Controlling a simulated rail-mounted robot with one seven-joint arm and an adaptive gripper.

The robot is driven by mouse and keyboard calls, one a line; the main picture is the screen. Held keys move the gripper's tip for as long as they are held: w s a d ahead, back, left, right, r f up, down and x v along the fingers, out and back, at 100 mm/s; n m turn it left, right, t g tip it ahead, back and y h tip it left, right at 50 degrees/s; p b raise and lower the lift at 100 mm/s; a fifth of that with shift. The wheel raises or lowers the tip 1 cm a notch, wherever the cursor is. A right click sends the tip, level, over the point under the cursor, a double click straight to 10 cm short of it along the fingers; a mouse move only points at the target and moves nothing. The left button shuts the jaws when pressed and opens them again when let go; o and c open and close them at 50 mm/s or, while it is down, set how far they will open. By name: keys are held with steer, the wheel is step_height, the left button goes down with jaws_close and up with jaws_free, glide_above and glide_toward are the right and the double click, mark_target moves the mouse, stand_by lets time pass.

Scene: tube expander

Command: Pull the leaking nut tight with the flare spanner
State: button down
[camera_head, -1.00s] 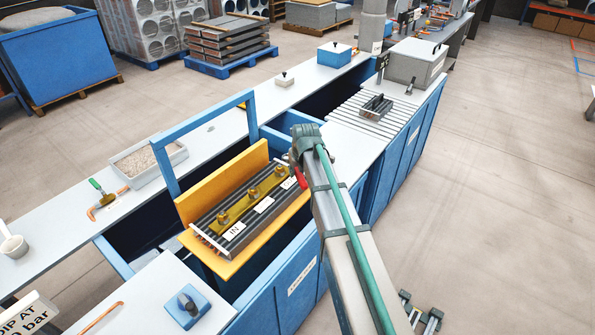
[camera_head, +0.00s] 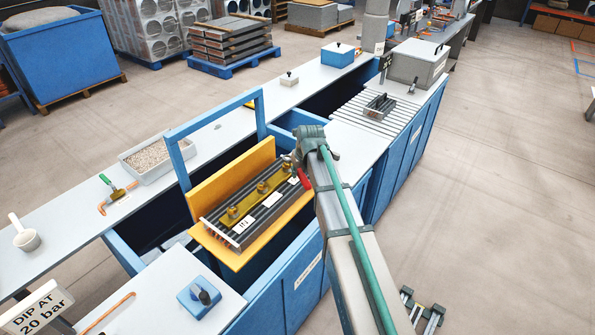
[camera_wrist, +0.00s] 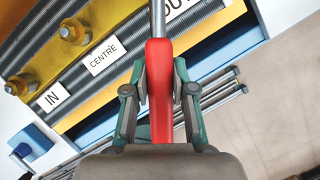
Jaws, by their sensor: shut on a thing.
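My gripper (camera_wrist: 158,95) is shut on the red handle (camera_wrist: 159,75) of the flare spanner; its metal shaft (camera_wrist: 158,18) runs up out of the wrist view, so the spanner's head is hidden. In the head view the red handle (camera_head: 304,179) shows beside the far right end of the finned coil block (camera_head: 236,225). Brass nuts sit along a yellow bar on the block: one by the IN label (camera_wrist: 20,84), one by the CENTRE label (camera_wrist: 75,31). I cannot tell which nut leaks.
A blue box with a black knob (camera_head: 198,296) stands on the near bench. A white tray of granules (camera_head: 150,163) and a green-handled tool (camera_head: 112,188) lie behind.

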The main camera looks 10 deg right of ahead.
steer(key=w+d+n+g+y, duration=0.3)
steer(key=w+d+n, duration=0.6)
steer(key=n, duration=0.3)
steer(key=shift+w+d+f, duration=0.2)
steer(key=shift+d+f, duration=0.25)
steer(key=shift+d, duration=0.1)
steer(key=shift+f, duration=0.8)
stand_by(0.8)
